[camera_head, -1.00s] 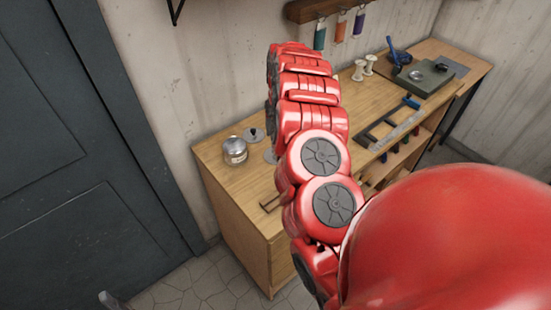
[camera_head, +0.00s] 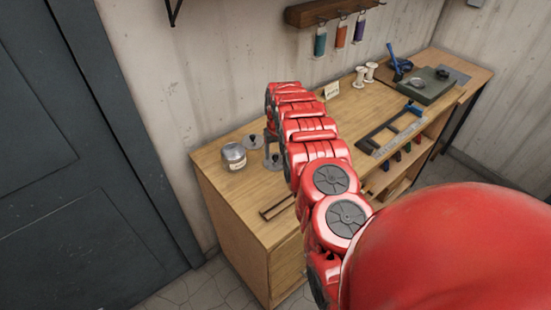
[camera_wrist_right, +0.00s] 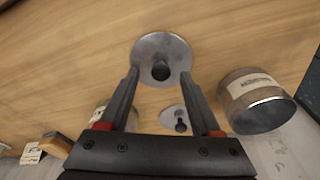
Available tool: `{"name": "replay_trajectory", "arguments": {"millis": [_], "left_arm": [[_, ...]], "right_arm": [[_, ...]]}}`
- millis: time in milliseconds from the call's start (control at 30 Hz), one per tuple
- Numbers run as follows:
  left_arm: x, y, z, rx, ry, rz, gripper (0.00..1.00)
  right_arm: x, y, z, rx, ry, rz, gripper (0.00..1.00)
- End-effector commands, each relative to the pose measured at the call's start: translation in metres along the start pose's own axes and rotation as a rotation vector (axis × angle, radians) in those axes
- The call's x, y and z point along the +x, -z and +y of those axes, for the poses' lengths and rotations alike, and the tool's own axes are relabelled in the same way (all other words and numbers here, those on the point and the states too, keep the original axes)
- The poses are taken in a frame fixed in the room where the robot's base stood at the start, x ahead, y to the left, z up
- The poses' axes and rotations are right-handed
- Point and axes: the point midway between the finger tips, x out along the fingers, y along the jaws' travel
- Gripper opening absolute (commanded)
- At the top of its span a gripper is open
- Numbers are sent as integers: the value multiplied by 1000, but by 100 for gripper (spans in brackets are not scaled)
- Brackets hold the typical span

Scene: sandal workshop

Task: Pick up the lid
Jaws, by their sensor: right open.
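Two round grey metal lids with dark knobs lie on the wooden bench; I cannot tell which one is meant. The nearer lid (camera_head: 273,163) also shows large in the right wrist view (camera_wrist_right: 177,48). The other lid (camera_head: 250,142), nearer the wall, appears smaller there (camera_wrist_right: 168,112). My right gripper (camera_head: 269,148) points down over the nearer lid. In the wrist view its open fingers (camera_wrist_right: 160,73) stand either side of that lid's knob; contact cannot be judged. A labelled metal tin (camera_head: 233,157) stands left of the lids and also shows in the wrist view (camera_wrist_right: 250,92). My left gripper is out of view.
The bench top (camera_head: 225,190) is clear in front of the tin. A small card (camera_head: 331,90), white spools (camera_head: 365,73), a dark frame-like tool (camera_head: 390,128) and a green-grey block (camera_head: 425,84) lie farther right. The wall is close behind the lids.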

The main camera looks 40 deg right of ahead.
Motion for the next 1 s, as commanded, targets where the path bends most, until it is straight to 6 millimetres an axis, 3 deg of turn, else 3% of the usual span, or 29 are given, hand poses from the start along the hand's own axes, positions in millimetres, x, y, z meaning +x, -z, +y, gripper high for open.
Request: {"name": "replay_trajectory", "arguments": {"millis": [433, 800, 1000], "left_arm": [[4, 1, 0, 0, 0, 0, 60], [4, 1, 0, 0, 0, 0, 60], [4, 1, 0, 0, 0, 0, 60]], "right_arm": [[11, -1, -1, 0, 2, 0, 65], [11, 0, -1, -1, 1, 0, 0], [11, 0, -1, -1, 1, 0, 0]]}}
